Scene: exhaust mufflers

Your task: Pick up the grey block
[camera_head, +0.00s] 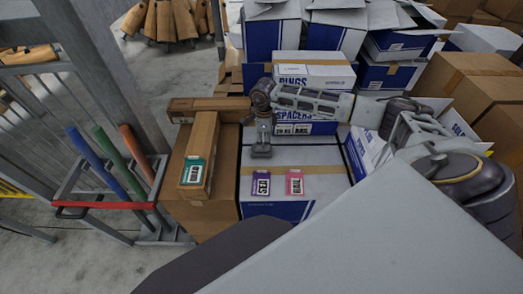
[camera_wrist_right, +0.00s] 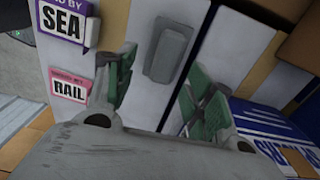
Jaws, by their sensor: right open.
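The grey block (camera_head: 261,151) lies on top of a white and blue box, just under my right gripper (camera_head: 262,130). In the right wrist view the block (camera_wrist_right: 171,48) is a rounded grey slab on the pale box top. My right gripper (camera_wrist_right: 158,68) is open, with its green-padded fingers apart. The block appears between and beyond the fingertips, and nothing is held. In the head view the gripper points down and partly hides the block's upper side. My left gripper is not in view.
Purple SEA (camera_head: 261,185) and pink RAIL (camera_head: 295,183) labels lie on the box near the block. A long brown carton (camera_head: 199,150) lies to the left. A SPACERS box (camera_head: 312,127) and stacked boxes stand behind. A rack with coloured tubes (camera_head: 108,158) is further left.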

